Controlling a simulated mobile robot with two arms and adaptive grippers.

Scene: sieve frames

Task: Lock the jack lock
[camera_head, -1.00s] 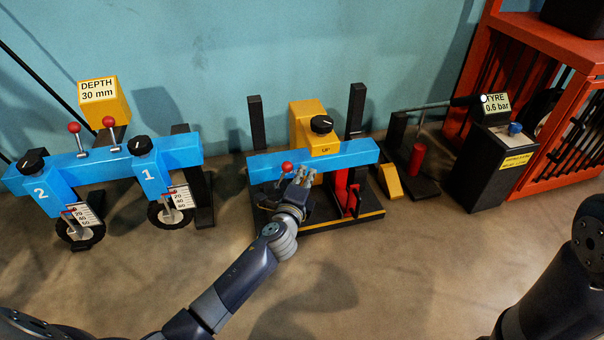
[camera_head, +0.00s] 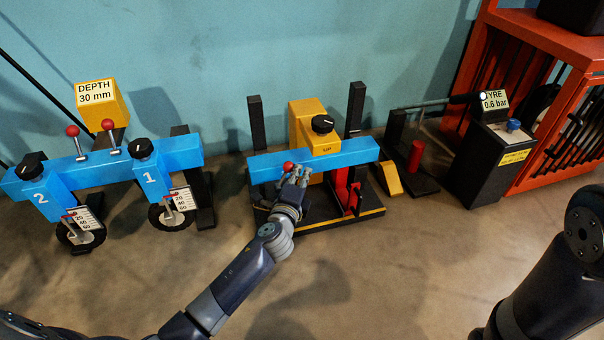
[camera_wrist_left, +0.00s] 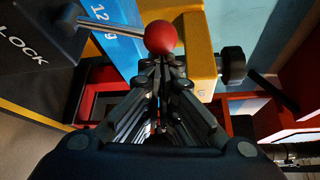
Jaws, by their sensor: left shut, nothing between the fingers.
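The jack lock lever ends in a red ball (camera_head: 288,167) at the front of the blue beam (camera_head: 345,155) on the middle stand. In the left wrist view, the red ball (camera_wrist_left: 161,37) sits on a metal rod beside a dark block marked LOCK (camera_wrist_left: 28,48). My left gripper (camera_head: 298,172) is shut and empty, just right of the ball. In the left wrist view its fingertips (camera_wrist_left: 160,66) lie right by the ball's lower edge; I cannot tell whether they touch. My right gripper is out of view.
A yellow housing (camera_head: 308,112) marked UP, with a black knob (camera_head: 323,124), rises behind the beam. Dark posts flank it. A two-wheel blue unit (camera_head: 110,165) stands left, a tyre-pressure box (camera_head: 488,165) right. The floor in front is mostly clear.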

